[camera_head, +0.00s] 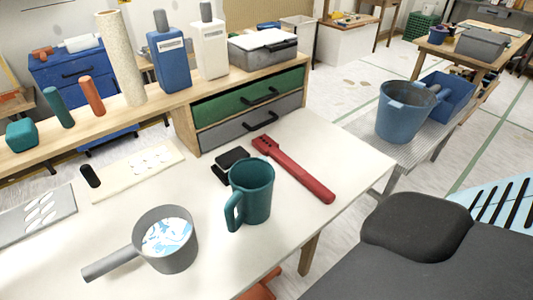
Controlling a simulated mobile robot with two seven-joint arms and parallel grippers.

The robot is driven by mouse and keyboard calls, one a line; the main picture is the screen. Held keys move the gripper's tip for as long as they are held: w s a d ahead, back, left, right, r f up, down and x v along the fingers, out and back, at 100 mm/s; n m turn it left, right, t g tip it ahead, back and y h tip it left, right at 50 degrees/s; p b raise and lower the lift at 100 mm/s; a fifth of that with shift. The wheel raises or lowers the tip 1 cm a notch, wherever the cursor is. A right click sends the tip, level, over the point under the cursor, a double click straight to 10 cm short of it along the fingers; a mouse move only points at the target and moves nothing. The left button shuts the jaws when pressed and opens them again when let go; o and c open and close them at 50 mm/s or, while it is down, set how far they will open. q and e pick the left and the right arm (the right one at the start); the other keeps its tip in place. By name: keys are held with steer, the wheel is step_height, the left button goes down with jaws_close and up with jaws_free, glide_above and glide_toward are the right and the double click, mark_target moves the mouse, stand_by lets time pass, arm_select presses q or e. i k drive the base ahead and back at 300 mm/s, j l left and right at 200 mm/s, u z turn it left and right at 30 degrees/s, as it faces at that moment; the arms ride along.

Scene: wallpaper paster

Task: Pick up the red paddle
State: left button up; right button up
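The red paddle (296,173) lies flat on the white tabletop (330,150). Its slotted, wider end points to the back left, and its handle runs to the front right, close to the table's right edge. No gripper shows in the head view, and nothing is touching the paddle from above. A teal mug (252,192) stands just left of the paddle, with its handle to the left. A small black block (231,163) lies behind the mug, left of the paddle's slotted end.
A grey saucepan (172,240) with blue-white contents sits front left. White and grey slotted plates lie at the left. A green-and-grey drawer unit (262,105) stands behind the paddle. A blue bucket (404,112) stands on a side table. Tabletop right of the paddle is clear.

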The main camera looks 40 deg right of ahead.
mark_target(265, 145)
steer(key=z, duration=1.3)
steer(key=l+u, duration=0.2)
